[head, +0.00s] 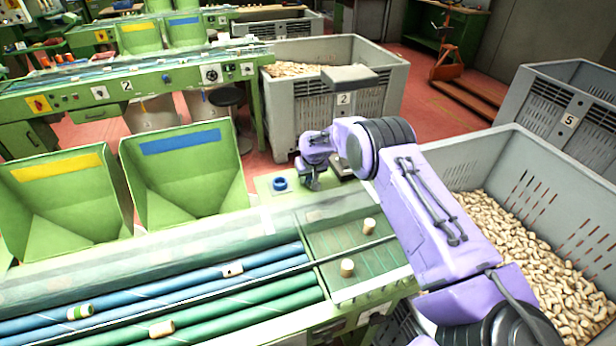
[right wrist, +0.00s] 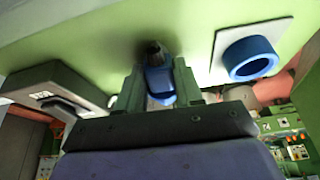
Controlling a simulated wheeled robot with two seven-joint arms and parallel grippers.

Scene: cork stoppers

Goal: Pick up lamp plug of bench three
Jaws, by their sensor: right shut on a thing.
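The lamp plug (right wrist: 158,84) shows in the right wrist view as a blue body with a dark tip. It lies between the fingers of my right gripper (right wrist: 158,92), which is shut on it. The plug's tip is at or close to the green bench surface; whether it touches cannot be told. In the head view my right gripper (head: 311,183) is over the far right end of the near green bench, and the plug is hidden there. A blue ring (head: 280,184) sits just left of the gripper; the right wrist view shows it on a white plate (right wrist: 229,38). My left gripper is out of view.
A dark grey box (right wrist: 62,88) is beside the gripper. Two green hoppers (head: 190,180) stand on the bench at left. Corks lie on the rollers and the green end plate (head: 320,240). Grey crates of corks (head: 500,150) stand right and behind.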

